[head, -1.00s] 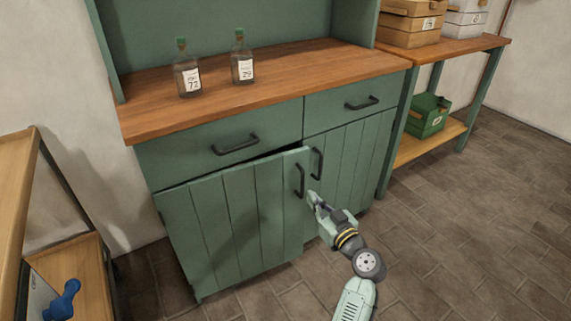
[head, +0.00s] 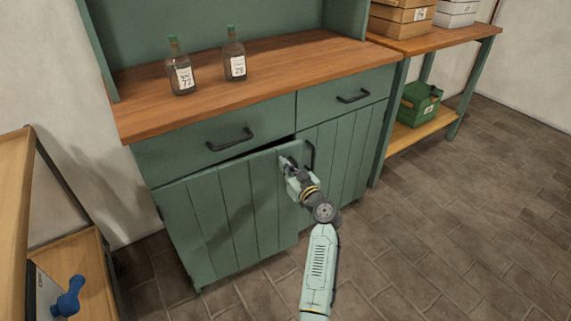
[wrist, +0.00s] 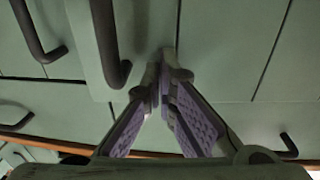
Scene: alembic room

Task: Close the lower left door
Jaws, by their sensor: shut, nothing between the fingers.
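The lower left door (head: 222,215) of the green cabinet stands slightly ajar, with a dark gap along its top edge and its right edge proud of the right door (head: 335,155). My gripper (head: 286,164) is shut and empty, at the upper right part of the left door. In the wrist view my fingertips (wrist: 165,65) meet in front of the door's green boards (wrist: 225,50), beside its dark handle (wrist: 106,45); I cannot tell if they touch.
Two drawers with dark handles (head: 230,140) sit above the doors, both shut. Two labelled bottles (head: 181,72) stand on the wooden counter (head: 290,55). A wooden shelf (head: 75,255) stands at left, a bench (head: 450,42) at right. The floor (head: 430,210) in front is clear.

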